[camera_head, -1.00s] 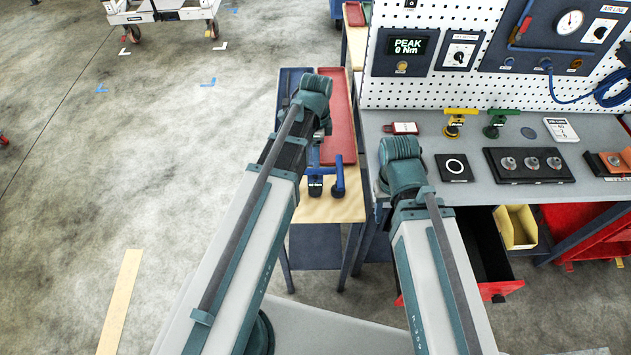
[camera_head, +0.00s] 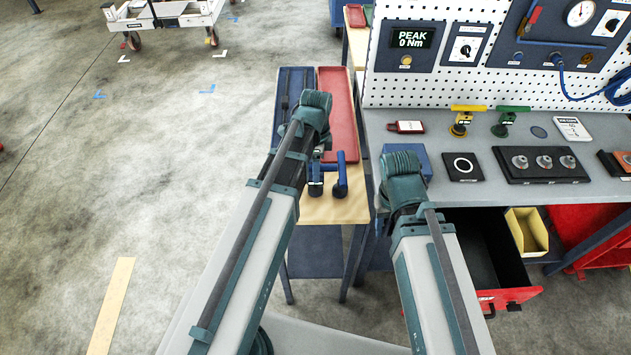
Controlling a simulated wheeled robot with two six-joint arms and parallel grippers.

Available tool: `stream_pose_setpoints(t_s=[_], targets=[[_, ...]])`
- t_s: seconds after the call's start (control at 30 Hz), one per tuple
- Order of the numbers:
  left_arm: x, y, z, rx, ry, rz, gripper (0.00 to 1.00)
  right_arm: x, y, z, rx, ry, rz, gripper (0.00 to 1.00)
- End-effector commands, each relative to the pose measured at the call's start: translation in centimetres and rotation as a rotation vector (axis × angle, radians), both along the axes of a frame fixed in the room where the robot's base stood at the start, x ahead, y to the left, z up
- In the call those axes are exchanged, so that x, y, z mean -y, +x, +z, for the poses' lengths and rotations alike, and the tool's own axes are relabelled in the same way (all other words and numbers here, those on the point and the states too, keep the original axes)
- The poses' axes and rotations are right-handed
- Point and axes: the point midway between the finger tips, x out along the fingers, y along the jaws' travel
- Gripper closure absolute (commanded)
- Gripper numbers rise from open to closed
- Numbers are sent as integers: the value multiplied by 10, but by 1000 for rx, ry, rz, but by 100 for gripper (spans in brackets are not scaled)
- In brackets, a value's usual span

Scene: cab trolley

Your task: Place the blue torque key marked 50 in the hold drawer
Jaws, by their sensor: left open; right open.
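Blue torque-key parts (camera_head: 340,173), an upright blue bar and dark round pieces, stand on the small wooden-topped table, partly behind my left arm. I cannot tell if this is one key or two, and no number is readable. An open drawer with a red front (camera_head: 510,298) and dark, empty-looking inside hangs under the grey bench, right of my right arm. Its label is too small to read. My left arm reaches over the wooden table and my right arm reaches to the bench's left end.
A yellow key (camera_head: 461,122) and a green key (camera_head: 505,122) stand on the bench (camera_head: 445,193). A blue box (camera_head: 424,157) is beside my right arm. A blue tray (camera_head: 291,82) and a red tray (camera_head: 340,110) lie on the wooden table. The left floor is open.

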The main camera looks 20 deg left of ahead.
Motion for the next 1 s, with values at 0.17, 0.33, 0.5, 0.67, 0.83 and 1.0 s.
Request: stream_pose_setpoints(t_s=[0.17, 0.33, 0.5, 0.67, 0.83, 1.0], targets=[[-1, 0, -29, 0, 0, 0, 35, 0, 0, -29, 0, 0, -1, 50], [-1, 0, -42, 0, 0, 0, 35, 0, 0, -42, 0, 0, -1, 50], [-1, 0, -40, 0, 0, 0, 35, 0, 0, -40, 0, 0, -1, 50], [-1, 0, -40, 0, 0, 0, 48, 0, 0, -40, 0, 0, -1, 50], [-1, 0, -40, 0, 0, 0, 78, 0, 0, -40, 0, 0, -1, 50], [-1, 0, -40, 0, 0, 0, 100, 0, 0, -40, 0, 0, -1, 50]])
